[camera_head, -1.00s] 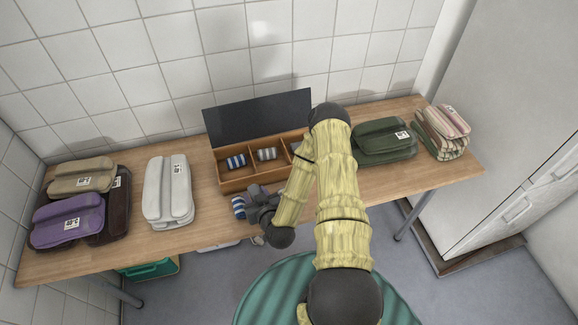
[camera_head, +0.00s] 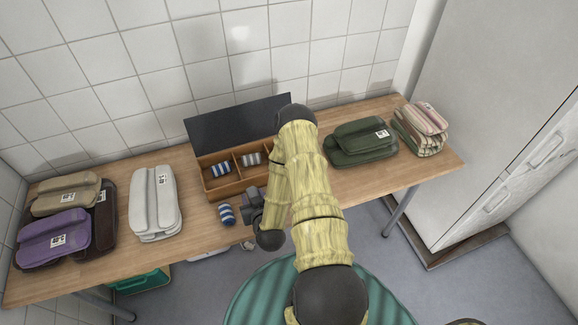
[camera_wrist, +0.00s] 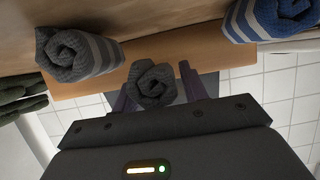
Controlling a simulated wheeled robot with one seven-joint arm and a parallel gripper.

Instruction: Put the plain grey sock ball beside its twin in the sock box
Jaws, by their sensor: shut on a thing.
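My gripper (camera_wrist: 152,88) is shut on a plain dark grey sock ball (camera_wrist: 151,84), seen end-on between the fingers in the wrist view. In the head view my gripper (camera_head: 254,206) is in front of the wooden sock box (camera_head: 233,188), and the held ball cannot be made out. The open box holds a blue-striped ball (camera_head: 220,170) in its left compartment and a grey-striped ball (camera_head: 251,159) in the middle one. My arm hides the right compartment; no plain grey twin shows. A loose blue-striped ball (camera_head: 227,214) and a grey-striped ball (camera_wrist: 75,53) lie outside the box.
The dark lid (camera_head: 235,122) stands raised behind the box. A pale folded stack (camera_head: 154,204) lies left, with purple (camera_head: 54,238) and tan (camera_head: 66,193) bundles farther left. A green stack (camera_head: 360,143) and a striped stack (camera_head: 420,128) lie right. Bare table (camera_head: 190,190) shows left of the box.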

